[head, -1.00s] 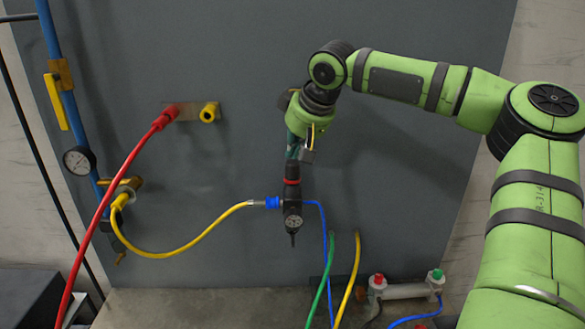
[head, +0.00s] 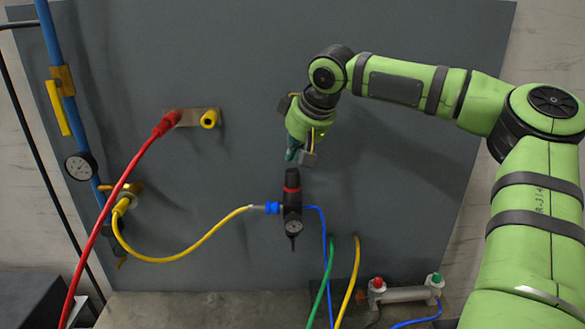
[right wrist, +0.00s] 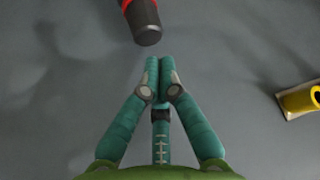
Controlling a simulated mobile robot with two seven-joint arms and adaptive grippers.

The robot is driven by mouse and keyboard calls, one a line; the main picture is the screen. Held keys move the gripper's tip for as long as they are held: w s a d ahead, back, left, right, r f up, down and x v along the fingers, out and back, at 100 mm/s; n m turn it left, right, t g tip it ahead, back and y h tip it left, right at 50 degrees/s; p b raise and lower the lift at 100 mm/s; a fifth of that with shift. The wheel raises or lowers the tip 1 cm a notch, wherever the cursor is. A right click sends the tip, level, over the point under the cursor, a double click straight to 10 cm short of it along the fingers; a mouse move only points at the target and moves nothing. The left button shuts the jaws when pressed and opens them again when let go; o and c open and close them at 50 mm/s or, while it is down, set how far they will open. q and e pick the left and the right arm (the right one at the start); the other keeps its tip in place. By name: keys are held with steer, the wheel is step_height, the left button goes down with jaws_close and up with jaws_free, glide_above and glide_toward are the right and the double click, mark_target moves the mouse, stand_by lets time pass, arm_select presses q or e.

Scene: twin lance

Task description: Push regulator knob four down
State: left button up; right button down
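The regulator (head: 292,208) is a black upright body with a red ring and a small dial, in front of the grey panel. Its black knob (head: 292,178) is the upper end, above the red ring. My right gripper (head: 292,157) is just above the knob with a small gap, pointing down. In the right wrist view its teal fingers (right wrist: 159,62) meet at the tips with nothing between them. The knob's end (right wrist: 147,36) shows there beyond the fingertips, apart from them. My left gripper is not in view.
A yellow hose (head: 190,253) and blue fitting (head: 271,208) join the regulator's left side. A red hose (head: 115,190) runs to a plate with a yellow port (head: 209,119). A cylinder (head: 405,294) lies lower right. The panel (head: 400,200) right of the regulator is clear.

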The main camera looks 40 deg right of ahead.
steer(key=shift+r, duration=2.15)
